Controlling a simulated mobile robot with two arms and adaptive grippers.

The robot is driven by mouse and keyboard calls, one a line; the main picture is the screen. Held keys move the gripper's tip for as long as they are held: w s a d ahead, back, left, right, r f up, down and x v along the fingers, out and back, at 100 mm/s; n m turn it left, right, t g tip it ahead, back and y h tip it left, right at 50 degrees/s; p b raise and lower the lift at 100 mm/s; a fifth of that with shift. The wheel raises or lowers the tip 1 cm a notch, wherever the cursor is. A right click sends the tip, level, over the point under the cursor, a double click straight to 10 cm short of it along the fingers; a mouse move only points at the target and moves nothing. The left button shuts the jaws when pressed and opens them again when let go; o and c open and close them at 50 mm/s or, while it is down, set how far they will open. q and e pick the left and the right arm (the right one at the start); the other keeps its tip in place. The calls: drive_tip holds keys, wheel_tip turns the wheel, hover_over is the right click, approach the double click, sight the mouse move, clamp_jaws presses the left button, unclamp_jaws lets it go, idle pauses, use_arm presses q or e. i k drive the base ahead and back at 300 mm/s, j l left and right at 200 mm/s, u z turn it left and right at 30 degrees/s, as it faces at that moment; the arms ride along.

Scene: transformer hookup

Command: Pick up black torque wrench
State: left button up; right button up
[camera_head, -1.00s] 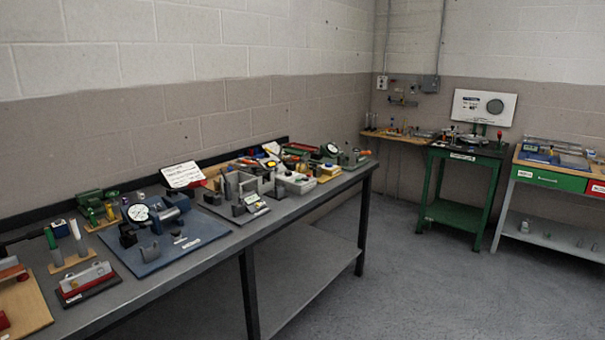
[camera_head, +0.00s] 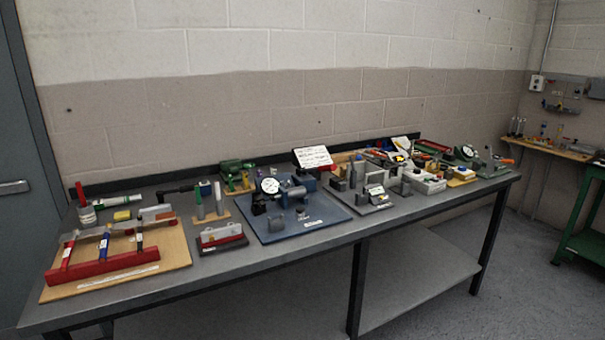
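A long dark grey workbench (camera_head: 215,276) runs along the wall with many tools and fixtures on it. A black bar-like tool (camera_head: 178,190) lies on its left part, behind the wooden board and beside small upright cylinders. It may be the black torque wrench, but it is too small and partly covered to be sure. Neither of my grippers is in view.
A wooden board (camera_head: 172,262) with a red rack and several handled tools lies at the bench's left end. A blue plate (camera_head: 272,235) with a dial gauge is mid-bench. A grey door (camera_head: 25,140) stands at left.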

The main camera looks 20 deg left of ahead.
sight(205, 190)
drive_tip(key=u, duration=1.4)
drive_tip(key=i+j+u, duration=0.55)
drive_tip(key=j+u, duration=0.25)
drive_tip(key=i+j+u, duration=0.35)
drive_tip(key=u, duration=0.15)
drive_tip(key=i+j+u, duration=0.2)
drive_tip(key=i+u, duration=0.3)
drive_tip(key=i+j, duration=0.1)
drive_tip(key=i, duration=0.3)
drive_tip(key=i+j+u, duration=0.15)
drive_tip(key=i, duration=0.25)
drive_tip(key=i+l+z, duration=0.1)
drive_tip(key=i+z, duration=0.85)
drive_tip(key=z, duration=0.15)
